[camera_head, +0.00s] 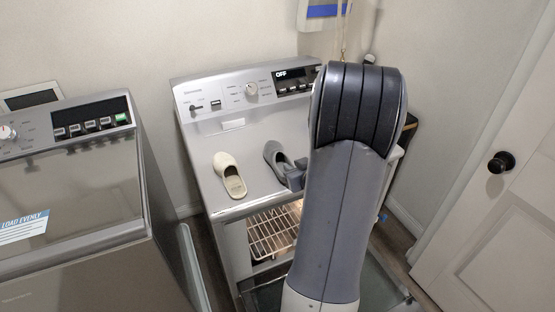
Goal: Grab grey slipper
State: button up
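The grey slipper (275,154) lies on the flat top of the silver appliance (213,188), right of its middle. Its toe end points to the back and its opening faces the front. My gripper (293,177) is at the slipper's near right end, close to or touching it. Only a dark part of the gripper shows. My arm hides the rest, so I cannot see whether the fingers are apart or on the slipper.
A cream slipper (229,176) lies left of the grey one. Below, the appliance's front is open, showing a wire rack (272,233). A second machine (75,180) stands at the left. A white door (500,215) is at the right.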

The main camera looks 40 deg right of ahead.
aim_at(291, 164)
jog(key=shift+p+x, duration=0.3)
jog(key=shift+x, duration=1.9)
jog(key=shift+d, duration=0.1)
jog(key=shift+c, duration=0.4)
grip_shut()
